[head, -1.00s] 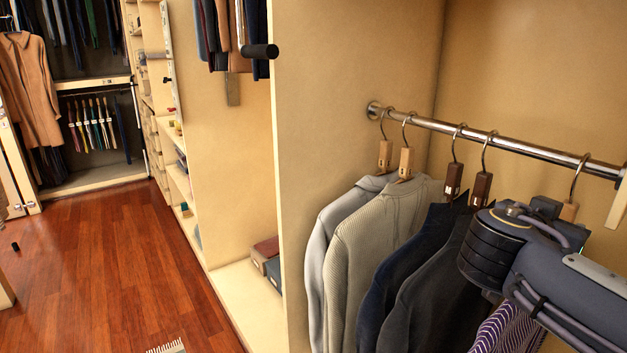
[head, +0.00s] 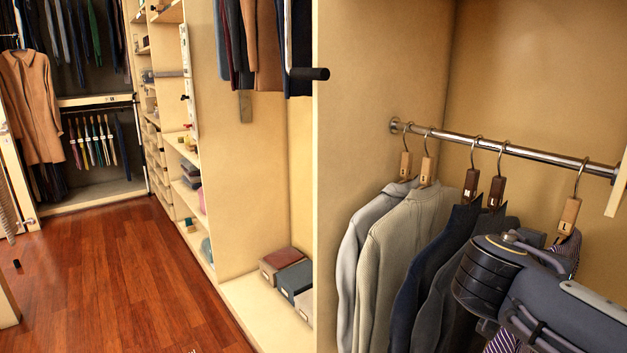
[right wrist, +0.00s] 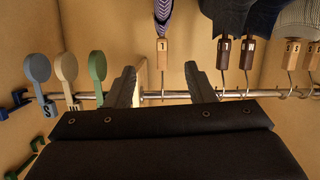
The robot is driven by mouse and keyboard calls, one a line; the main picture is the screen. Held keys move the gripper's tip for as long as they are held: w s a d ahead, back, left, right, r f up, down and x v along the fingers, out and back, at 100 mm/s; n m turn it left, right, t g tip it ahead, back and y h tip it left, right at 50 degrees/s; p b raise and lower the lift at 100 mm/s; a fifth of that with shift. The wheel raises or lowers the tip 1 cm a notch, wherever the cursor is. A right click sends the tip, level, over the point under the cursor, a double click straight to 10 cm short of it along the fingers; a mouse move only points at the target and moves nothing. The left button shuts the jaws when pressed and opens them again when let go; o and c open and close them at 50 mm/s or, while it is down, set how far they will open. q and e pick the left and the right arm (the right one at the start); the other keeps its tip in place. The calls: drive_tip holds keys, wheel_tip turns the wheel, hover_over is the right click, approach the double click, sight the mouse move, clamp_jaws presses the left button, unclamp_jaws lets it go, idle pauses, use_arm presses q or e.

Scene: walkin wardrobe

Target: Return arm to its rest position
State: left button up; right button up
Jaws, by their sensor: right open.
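My right arm (head: 540,290) comes in at the lower right of the head view, in front of the hanging clothes. Its gripper is mostly hidden there. In the right wrist view the right gripper (right wrist: 159,67) is open, with its two dark fingers apart. A wooden hanger block (right wrist: 162,50) with a striped garment (right wrist: 163,12) shows between the fingers, beyond them. It hangs on the metal rail (right wrist: 152,97), and I cannot tell how far the fingers are from it. My left gripper is in neither view.
Grey and dark jackets (head: 400,240) hang left of my arm on the rail (head: 480,145). A wooden partition (head: 335,60) stands left of them, with boxes (head: 290,275) on a low shelf beyond. The wood floor (head: 120,275) is open at left. Round coloured tags (right wrist: 66,67) show in the wrist view.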

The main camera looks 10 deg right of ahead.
drive_tip(key=s+a+f+n+g+y+p, duration=0.1)
drive_tip(key=s+a+f+n+y+p, duration=0.15)
drive_tip(key=s+f+y, duration=0.35)
drive_tip(key=s+a+f+n+y+p, duration=0.1)
drive_tip(key=s+a+f+n+y, duration=0.1)
drive_tip(key=a, duration=0.4)
drive_tip(key=s+a+f+n+y+p, duration=0.2)
drive_tip(key=s+a+f+n+y, duration=0.1)
drive_tip(key=a+f+y, duration=0.1)
drive_tip(key=s+a+f+n+y+p, duration=0.2)
drive_tip(key=s+a+y, duration=0.1)
drive_tip(key=a, duration=0.5)
drive_tip(key=shift+a+f+y, duration=0.15)
drive_tip(key=shift+f+y, duration=0.25)
drive_tip(key=shift+y, duration=0.4)
